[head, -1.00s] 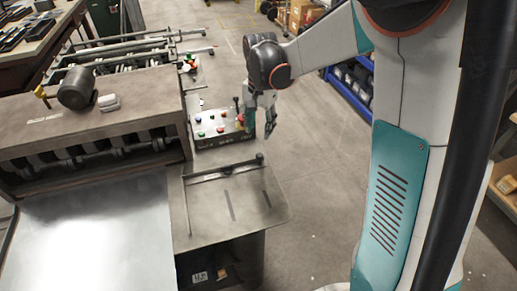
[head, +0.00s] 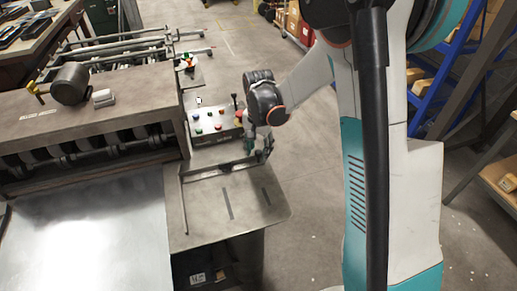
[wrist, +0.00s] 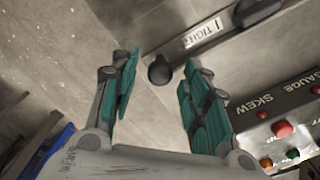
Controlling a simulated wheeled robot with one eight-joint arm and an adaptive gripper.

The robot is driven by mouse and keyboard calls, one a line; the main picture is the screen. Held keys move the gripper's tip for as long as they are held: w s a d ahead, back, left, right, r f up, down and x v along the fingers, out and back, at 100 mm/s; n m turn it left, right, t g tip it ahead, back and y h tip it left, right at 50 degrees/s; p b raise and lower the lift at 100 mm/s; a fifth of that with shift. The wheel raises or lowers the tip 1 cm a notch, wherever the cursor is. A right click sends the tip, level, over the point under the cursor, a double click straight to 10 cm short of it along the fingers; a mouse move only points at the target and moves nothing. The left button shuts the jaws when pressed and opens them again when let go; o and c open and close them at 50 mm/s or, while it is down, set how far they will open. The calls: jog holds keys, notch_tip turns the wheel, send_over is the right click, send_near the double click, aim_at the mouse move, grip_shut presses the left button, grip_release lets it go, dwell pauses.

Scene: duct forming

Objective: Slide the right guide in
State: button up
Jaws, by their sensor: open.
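The right guide (head: 215,172) is a dark bar lying across the far part of the grey side table (head: 255,205), to the right of the machine. In the wrist view it shows as a grey bar (wrist: 180,48) with a white label and a round black knob (wrist: 160,71) at its end. My gripper (head: 258,153) is over the guide's right end and partly hides it. In the wrist view my gripper (wrist: 163,68) is open, with the knob showing between its two teal fingers. I cannot tell whether the fingers touch the knob.
A control box (head: 213,128) with coloured buttons stands just behind the side table, close to my gripper; it also shows in the wrist view (wrist: 285,125). A metal sheet (head: 90,235) lies on the machine's bed at left. Open floor (head: 300,180) lies right of the side table.

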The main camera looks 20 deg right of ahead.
jog(key=shift+c, duration=0.2)
grip_shut()
jog(key=a, duration=0.5)
jog(key=shift+a+b, duration=0.1)
jog(key=shift+b, duration=0.2)
jog(key=shift+c, duration=0.4)
grip_release()
jog(key=shift+o, duration=0.6)
jog(key=shift+a, duration=0.15)
